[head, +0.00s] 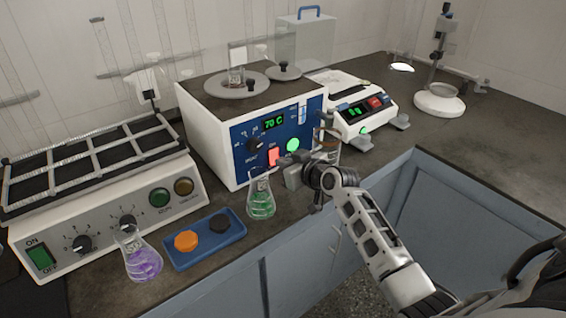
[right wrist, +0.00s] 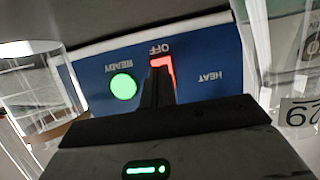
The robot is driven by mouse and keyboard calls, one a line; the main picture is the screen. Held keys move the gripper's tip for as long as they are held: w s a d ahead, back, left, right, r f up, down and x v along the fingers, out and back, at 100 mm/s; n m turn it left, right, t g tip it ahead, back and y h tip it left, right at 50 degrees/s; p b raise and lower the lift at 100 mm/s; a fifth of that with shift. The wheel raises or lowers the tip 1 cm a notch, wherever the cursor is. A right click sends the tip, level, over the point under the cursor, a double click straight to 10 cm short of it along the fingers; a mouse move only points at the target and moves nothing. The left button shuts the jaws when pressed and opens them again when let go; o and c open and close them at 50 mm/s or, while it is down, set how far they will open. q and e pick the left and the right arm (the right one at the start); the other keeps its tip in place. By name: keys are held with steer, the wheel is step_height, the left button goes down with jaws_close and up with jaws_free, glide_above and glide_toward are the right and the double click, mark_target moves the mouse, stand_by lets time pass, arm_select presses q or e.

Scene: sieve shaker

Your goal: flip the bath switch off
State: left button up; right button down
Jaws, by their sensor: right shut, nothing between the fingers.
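The bath (head: 216,132) is a white box with a blue front panel and a display reading 70 C. Its switch (head: 274,157) glows red on the panel, and a green ready light (head: 293,144) is lit beside it. In the right wrist view the red switch (right wrist: 168,66) sits by the word OFF, partly hidden behind my fingers. My right gripper (head: 284,161) is shut and empty, its tips at or just in front of the switch; I cannot tell whether they touch. My left gripper is not in view.
A flask of green liquid (head: 261,202) stands close below my right gripper. A balance (head: 352,108) is to the right, and a shaker (head: 110,212) to the left. A blue tray (head: 205,251) and a purple flask (head: 143,264) stand at the front left.

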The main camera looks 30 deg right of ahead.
steer(key=shift+w+f, duration=0.15)
steer(key=shift+w, duration=0.25)
